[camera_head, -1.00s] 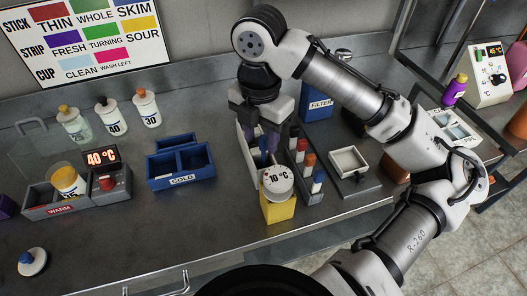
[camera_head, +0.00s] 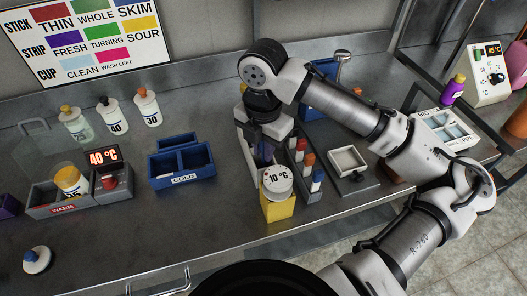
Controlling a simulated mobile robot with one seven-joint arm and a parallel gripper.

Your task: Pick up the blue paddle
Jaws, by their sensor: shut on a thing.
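My gripper (camera_head: 263,152) points down over a narrow light-walled holder (camera_head: 247,158) in the middle of the counter, behind the yellow block with the 10 °C dial. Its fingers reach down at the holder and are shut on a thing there. The blue paddle is almost wholly hidden by the fingers and the gripper body. Its shape and how far it stands in the holder cannot be made out.
The yellow block (camera_head: 278,208) with its 10 °C dial stands close in front of my gripper. A rack of coloured-cap vials (camera_head: 310,170) is just right. The blue COLD box (camera_head: 181,170) is left, with bare counter between. A grey tray (camera_head: 350,160) lies farther right.

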